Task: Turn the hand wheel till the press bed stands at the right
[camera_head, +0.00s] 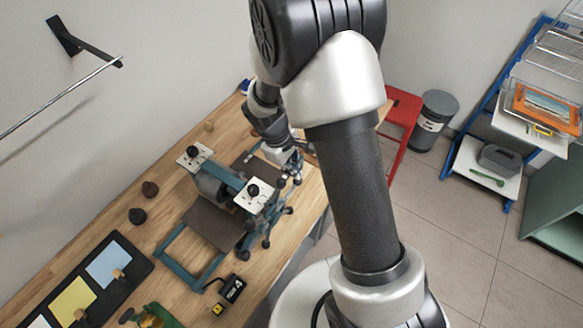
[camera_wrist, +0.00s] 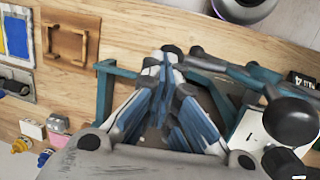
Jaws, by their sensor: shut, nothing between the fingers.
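The press stands on the wooden bench with a teal frame (camera_head: 172,262) and a dark roller (camera_head: 213,182). Its flat brown-grey bed (camera_head: 213,224) shows mainly on the lower-left side of the roller; a dark flat patch also shows beyond it. The hand wheel (camera_head: 268,222), with dark-knobbed spokes, is on the press's right side. My gripper (camera_head: 292,174) is just above the wheel's upper end, fingers together and empty. In the wrist view the closed fingertips (camera_wrist: 170,54) are close beside a wheel spoke's dark knob (camera_wrist: 196,51); contact cannot be told. My fingers hide part of the press there.
White plates with black knobs (camera_head: 252,190) top the press. A small black box marked 4 (camera_head: 232,289) stands near its front. Dark round objects (camera_head: 138,215) and a tray of coloured cards (camera_head: 75,300) lie left. A red stool (camera_head: 402,105) stands beyond the bench.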

